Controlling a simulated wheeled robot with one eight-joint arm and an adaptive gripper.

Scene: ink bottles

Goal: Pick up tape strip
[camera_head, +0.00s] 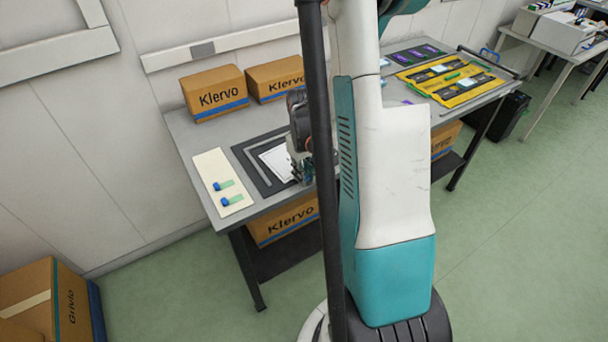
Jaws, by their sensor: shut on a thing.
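A cream board (209,164) lies at the left end of the grey table. Two pale green tape strips lie on it, an upper one (228,184) and a lower one (237,199), each with a small blue piece at its left end. My gripper (303,174) is low over the right part of a dark mat (249,164), beside a white sheet (275,160), to the right of the board. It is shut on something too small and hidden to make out. A dark pole and my arm hide the area right of it.
Two Klervo boxes (214,92) (275,78) stand along the table's back edge. Yellow trays (452,80) and a dark tray (417,54) lie at the table's far right. More boxes (284,221) sit underneath. The board's upper part is bare.

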